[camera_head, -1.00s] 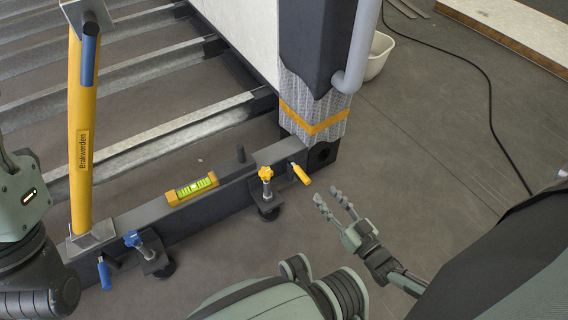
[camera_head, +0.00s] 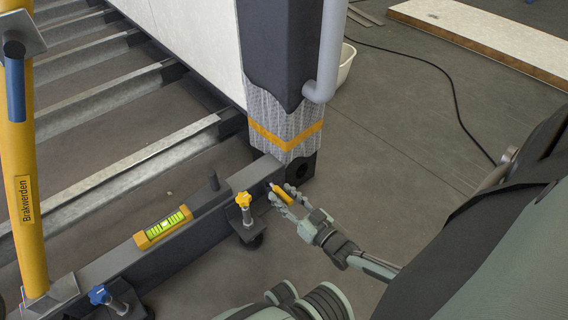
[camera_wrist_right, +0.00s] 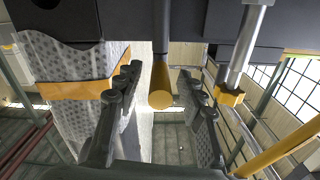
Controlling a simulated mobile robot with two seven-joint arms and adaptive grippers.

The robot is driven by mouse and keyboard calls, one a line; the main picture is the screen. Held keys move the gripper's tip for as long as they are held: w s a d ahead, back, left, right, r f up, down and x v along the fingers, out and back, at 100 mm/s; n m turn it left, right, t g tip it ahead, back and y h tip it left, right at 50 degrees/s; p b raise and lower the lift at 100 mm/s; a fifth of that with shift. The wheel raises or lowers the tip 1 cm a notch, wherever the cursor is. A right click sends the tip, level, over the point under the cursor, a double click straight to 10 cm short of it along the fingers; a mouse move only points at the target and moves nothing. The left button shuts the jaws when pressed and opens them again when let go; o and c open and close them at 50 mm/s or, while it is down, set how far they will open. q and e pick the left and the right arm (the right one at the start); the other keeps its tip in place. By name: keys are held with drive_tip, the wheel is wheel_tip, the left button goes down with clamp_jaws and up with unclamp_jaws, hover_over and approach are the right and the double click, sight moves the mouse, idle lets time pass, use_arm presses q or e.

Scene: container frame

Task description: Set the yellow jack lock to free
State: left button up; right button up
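The yellow jack lock (camera_head: 283,195) is a short yellow-handled lever on the dark beam, near the wrapped post. In the right wrist view its round yellow end (camera_wrist_right: 160,98) points toward the camera on a dark shaft. My right gripper (camera_head: 282,197) is at the lever, with its fingers on either side of the handle. In the right wrist view the fingers (camera_wrist_right: 158,78) are apart, with gaps visible on both sides of the handle. The yellow-knobbed jack (camera_head: 243,200) stands left of the lever. My left gripper is out of view.
A yellow spirit level (camera_head: 162,227) lies on the beam. A blue-knobbed jack (camera_head: 99,295) and a yellow brace (camera_head: 25,180) are at the left. The wrapped post (camera_head: 287,125) rises behind my gripper. Open floor (camera_head: 400,140) lies to the right.

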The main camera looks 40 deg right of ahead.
clamp_jaws()
